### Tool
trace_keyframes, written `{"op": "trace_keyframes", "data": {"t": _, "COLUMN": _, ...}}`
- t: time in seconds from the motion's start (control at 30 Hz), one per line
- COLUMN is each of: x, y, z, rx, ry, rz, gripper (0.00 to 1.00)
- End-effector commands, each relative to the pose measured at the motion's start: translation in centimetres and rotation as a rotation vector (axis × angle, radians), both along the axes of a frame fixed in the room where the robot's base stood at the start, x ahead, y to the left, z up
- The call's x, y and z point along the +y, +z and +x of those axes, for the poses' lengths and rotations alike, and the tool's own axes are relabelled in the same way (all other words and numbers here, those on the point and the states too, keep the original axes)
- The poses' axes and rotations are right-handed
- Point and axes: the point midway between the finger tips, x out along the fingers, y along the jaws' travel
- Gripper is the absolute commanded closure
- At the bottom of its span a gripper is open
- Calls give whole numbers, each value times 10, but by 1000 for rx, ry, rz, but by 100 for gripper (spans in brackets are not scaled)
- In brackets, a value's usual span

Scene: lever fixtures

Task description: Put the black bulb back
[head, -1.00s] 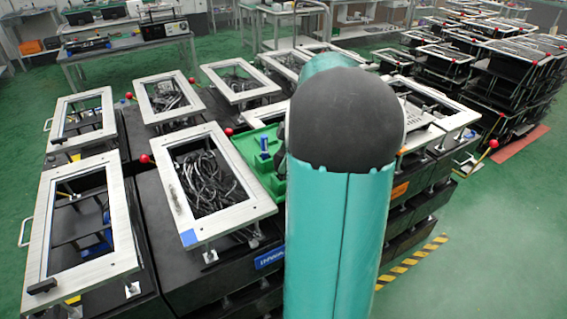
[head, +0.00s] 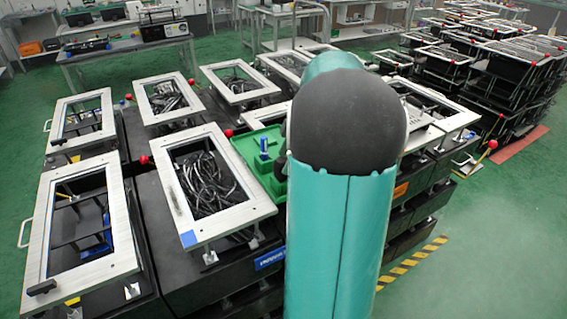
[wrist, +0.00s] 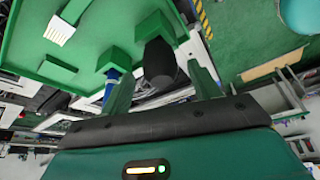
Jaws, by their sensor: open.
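The black bulb (wrist: 160,60) shows in the wrist view as a dark rounded piece against a green block on the green board (wrist: 25,55). My gripper (wrist: 160,72) is open, with one finger on each side of the bulb. A gap shows between the bulb and the right finger; I cannot tell if the left finger touches it. The bulb's far end at the block is partly hidden.
A blue piece (wrist: 112,76) stands at another green block beside the left finger. A white piece (wrist: 62,27) sits on the board. In the head view, metal-framed boxes (head: 210,180) with red-ball levers crowd around the board. Open green floor lies at the right.

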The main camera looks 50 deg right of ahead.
Motion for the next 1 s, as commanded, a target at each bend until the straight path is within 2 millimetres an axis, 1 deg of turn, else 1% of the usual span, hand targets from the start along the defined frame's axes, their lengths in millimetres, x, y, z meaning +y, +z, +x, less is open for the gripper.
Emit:
{"op": "trace_keyframes", "data": {"t": 0.03, "x": -5, "y": 11, "z": -3, "rx": -3, "ry": -2, "rz": -4, "gripper": 38}}
{"op": "trace_keyframes", "data": {"t": 0.1, "x": -9, "y": 26, "z": -7, "rx": -2, "ry": -2, "rz": -5, "gripper": 38}}
{"op": "trace_keyframes", "data": {"t": 0.2, "x": -15, "y": 46, "z": -12, "rx": -2, "ry": -2, "rz": -3, "gripper": 38}}
{"op": "trace_keyframes", "data": {"t": 0.33, "x": -22, "y": 67, "z": -17, "rx": -2, "ry": 0, "rz": -2, "gripper": 38}}
{"op": "trace_keyframes", "data": {"t": 0.5, "x": -26, "y": 82, "z": -22, "rx": -1, "ry": 0, "rz": -1, "gripper": 38}}
{"op": "trace_keyframes", "data": {"t": 0.67, "x": -27, "y": 84, "z": -22, "rx": 0, "ry": -1, "rz": 0, "gripper": 38}}
{"op": "trace_keyframes", "data": {"t": 0.73, "x": -22, "y": 85, "z": -21, "rx": 3, "ry": -5, "rz": -2, "gripper": 38}}
{"op": "trace_keyframes", "data": {"t": 0.77, "x": -18, "y": 86, "z": -19, "rx": 7, "ry": -11, "rz": -3, "gripper": 38}}
{"op": "trace_keyframes", "data": {"t": 0.87, "x": 12, "y": 91, "z": -11, "rx": 32, "ry": -56, "rz": -18, "gripper": 38}}
{"op": "trace_keyframes", "data": {"t": 0.97, "x": 63, "y": 98, "z": -3, "rx": 65, "ry": -145, "rz": -42, "gripper": 38}}
{"op": "trace_keyframes", "data": {"t": 1.0, "x": 86, "y": 100, "z": -2, "rx": 76, "ry": -189, "rz": -55, "gripper": 38}}
